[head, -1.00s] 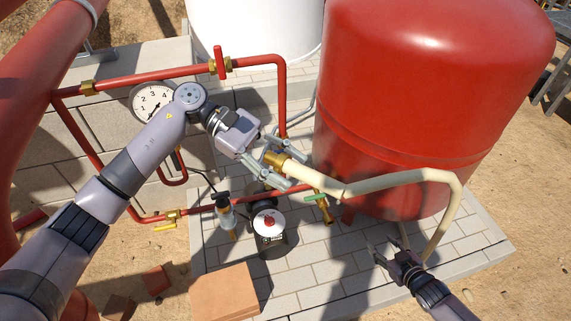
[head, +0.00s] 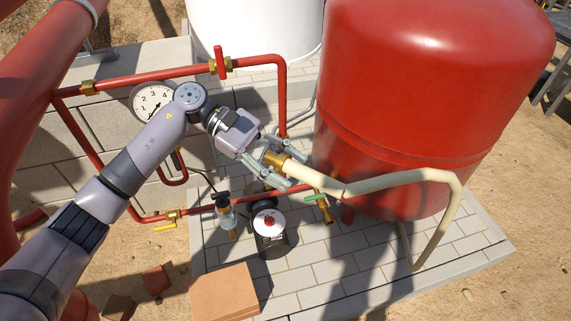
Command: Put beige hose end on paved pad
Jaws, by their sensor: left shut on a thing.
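The beige hose (head: 405,178) runs from its brass end (head: 277,161) to the right, in front of the red tank, then bends down toward the pad. My left gripper (head: 273,170) is shut on the brass hose end and holds it above the paved pad, near the red pipe. The paved pad (head: 318,273) is grey tile under the tank and pipes. My right gripper is out of the picture.
A large red tank (head: 425,90) stands on the pad. A black pump (head: 268,235), a green-handled valve (head: 318,198) and red pipes crowd the area below the gripper. Terracotta blocks (head: 224,293) lie at the front left. The pad's front right is clear.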

